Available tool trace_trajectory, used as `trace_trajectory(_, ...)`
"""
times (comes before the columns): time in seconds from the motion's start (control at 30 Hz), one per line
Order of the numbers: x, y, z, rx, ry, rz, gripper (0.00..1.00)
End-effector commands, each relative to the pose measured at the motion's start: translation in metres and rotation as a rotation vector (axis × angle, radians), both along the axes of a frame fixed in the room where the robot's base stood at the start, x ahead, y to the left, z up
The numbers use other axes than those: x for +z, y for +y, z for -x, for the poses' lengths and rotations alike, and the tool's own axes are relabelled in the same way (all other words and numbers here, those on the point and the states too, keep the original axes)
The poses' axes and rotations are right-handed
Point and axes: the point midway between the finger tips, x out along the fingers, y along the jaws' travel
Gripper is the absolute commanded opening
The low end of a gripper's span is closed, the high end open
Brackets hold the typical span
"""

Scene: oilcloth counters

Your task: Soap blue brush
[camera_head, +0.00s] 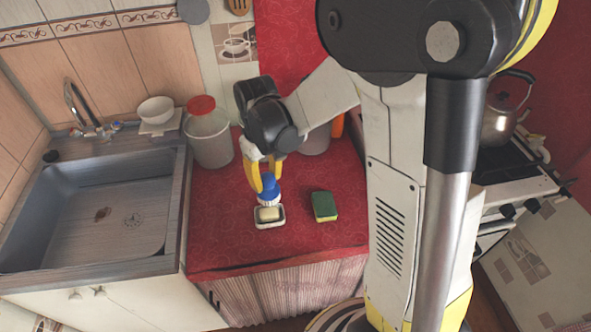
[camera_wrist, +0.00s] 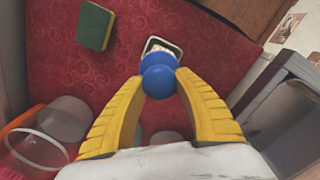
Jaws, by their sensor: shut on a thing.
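The blue brush (camera_head: 269,186) is held upright in my gripper (camera_head: 264,172), whose yellow fingers are shut on its knob. In the wrist view the brush (camera_wrist: 158,80) sits between the fingertips of my gripper (camera_wrist: 160,82). Its head is at a small white soap dish (camera_head: 270,225) holding a pale yellowish soap (camera_head: 267,212). The dish rim (camera_wrist: 149,44) shows just past the brush in the wrist view. The brush hides part of the dish, and I cannot tell whether the bristles touch the soap.
A green and yellow sponge (camera_head: 324,206) lies right of the dish. A container with a red lid (camera_head: 209,135) stands behind to the left. The sink (camera_head: 95,215) is at the left. A kettle (camera_head: 503,118) stands on the stove at the right. The red counter front is clear.

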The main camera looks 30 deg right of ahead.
Motion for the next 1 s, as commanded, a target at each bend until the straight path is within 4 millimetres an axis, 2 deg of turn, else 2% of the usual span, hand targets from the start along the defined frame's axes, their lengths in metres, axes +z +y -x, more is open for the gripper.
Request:
trace_trajectory(0.27,-0.017,0.004,0.000,0.005,0.000,0.000,0.04)
trace_trajectory(0.63,-0.056,0.004,0.000,0.004,0.000,0.000,0.04)
trace_trajectory(1.0,-0.060,0.004,0.000,0.004,0.000,0.000,0.04)
